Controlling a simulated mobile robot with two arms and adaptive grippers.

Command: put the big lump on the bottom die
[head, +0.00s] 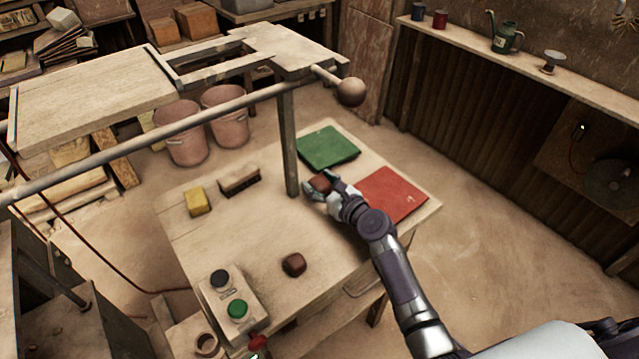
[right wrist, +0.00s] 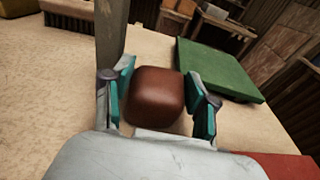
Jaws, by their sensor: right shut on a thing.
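My right gripper (head: 322,188) reaches over the table and is shut on a brown lump (head: 319,183). In the right wrist view the lump (right wrist: 156,95) sits between the teal-padded fingers (right wrist: 160,103). I cannot tell whether it touches the table. Another brown lump (head: 293,264) lies on the table nearer the front, with nothing touching it. I cannot tell for certain from size which lump is the big one. I cannot make out the bottom die in either view. My left gripper is not in view.
The table (head: 240,235) carries a green mat (head: 328,147), a red mat (head: 393,193), a yellow block (head: 197,202), a brush (head: 239,180) and a button box (head: 229,300). A wooden post (head: 288,140) stands close left of my right gripper. A long bar (head: 150,135) crosses above.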

